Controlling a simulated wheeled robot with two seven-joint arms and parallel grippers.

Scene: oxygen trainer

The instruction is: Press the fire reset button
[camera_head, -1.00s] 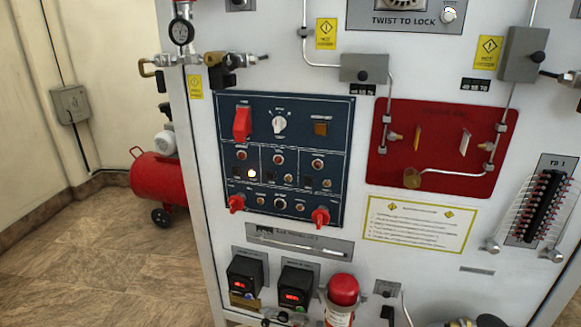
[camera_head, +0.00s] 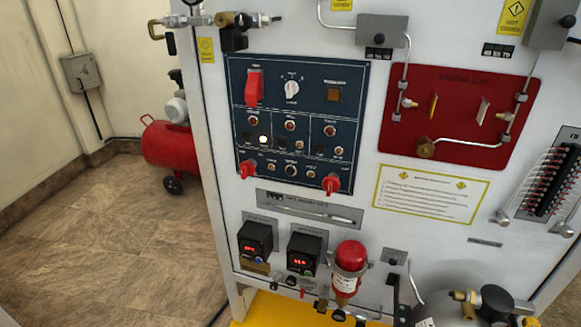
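A dark blue control panel (camera_head: 310,166) is mounted on the white trainer board in the head view. It carries a red switch cover (camera_head: 254,88) at upper left, a white rotary knob (camera_head: 292,88) and a square amber-brown button (camera_head: 333,94) at upper right. Small red round buttons or lamps, toggle switches and a lit yellowish lamp (camera_head: 263,139) fill the middle. Two red knobs or covers sit low, at left (camera_head: 247,170) and right (camera_head: 331,184). The labels are too small to read, so I cannot tell which is the fire reset button. Neither gripper is visible.
Two black controllers with red displays (camera_head: 255,241) (camera_head: 304,254) and a red extinguisher-like bottle (camera_head: 348,272) are below the panel. A red plate with pipes (camera_head: 459,115) is to the right. A red compressor (camera_head: 168,146) stands left on open floor (camera_head: 110,235).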

